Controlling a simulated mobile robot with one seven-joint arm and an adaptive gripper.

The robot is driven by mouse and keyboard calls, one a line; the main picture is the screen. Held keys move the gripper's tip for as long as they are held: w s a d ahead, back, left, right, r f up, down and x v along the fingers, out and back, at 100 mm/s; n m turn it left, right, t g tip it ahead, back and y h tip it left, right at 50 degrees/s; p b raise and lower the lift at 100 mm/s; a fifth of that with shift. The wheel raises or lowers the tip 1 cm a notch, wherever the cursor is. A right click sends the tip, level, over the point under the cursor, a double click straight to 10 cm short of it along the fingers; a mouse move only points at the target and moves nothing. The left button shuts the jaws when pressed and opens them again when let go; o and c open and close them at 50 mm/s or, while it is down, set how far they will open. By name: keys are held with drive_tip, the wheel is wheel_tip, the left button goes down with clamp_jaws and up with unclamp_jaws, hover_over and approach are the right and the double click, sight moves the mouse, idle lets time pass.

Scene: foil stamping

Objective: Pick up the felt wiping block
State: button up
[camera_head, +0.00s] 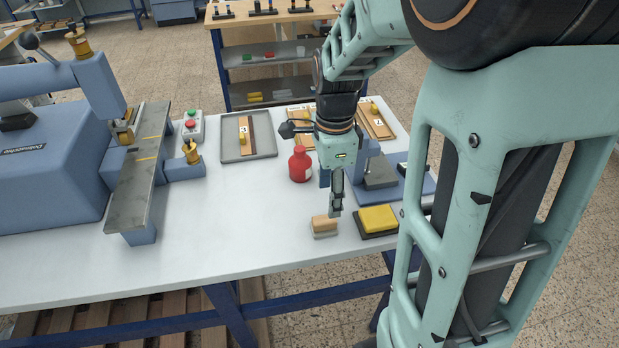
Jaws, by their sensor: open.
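The felt wiping block (324,226) is a small block with a tan wooden top and a pale grey underside. It lies on the white table near the front edge, right of the middle. My gripper (336,212) points down from above, its fingers just above and slightly behind the block's right end. It is open with nothing seen between the fingers. From this angle I cannot tell whether a finger touches the block.
A yellow pad on a dark tray (363,236) lies close to the block's right. A red bottle (300,164) stands behind. A blue stamping press (60,150) fills the left, with a grey tray (226,155) farther back. The table (240,222) left of the block is clear.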

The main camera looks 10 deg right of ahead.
sight(324, 218)
wheel_tip(324, 218, down, 4)
drive_tip(key=shift+r, duration=0.1)
drive_tip(key=shift+s+a+f+p, duration=0.15)
drive_tip(key=shift+a+f, duration=0.1)
drive_tip(key=shift+f, duration=1.15)
drive_tip(key=shift+w+a+f+p, duration=0.1)
drive_tip(key=shift+a+f+p, duration=0.1)
drive_tip(key=shift+f, duration=1.2)
drive_tip(key=c, duration=1.3)
drive_tip(key=shift+o, duration=0.2)
drive_tip(key=shift+r, duration=0.15)
drive_tip(key=shift+r, duration=0.55)
drive_tip(key=w+r+b, duration=0.1)
drive_tip(key=w+r, duration=1)
drive_tip(key=w, duration=0.2)
drive_tip(key=shift+w+a+r, duration=0.35)
drive_tip(key=shift+w+a, duration=0.05)
drive_tip(key=shift+a, duration=0.05)
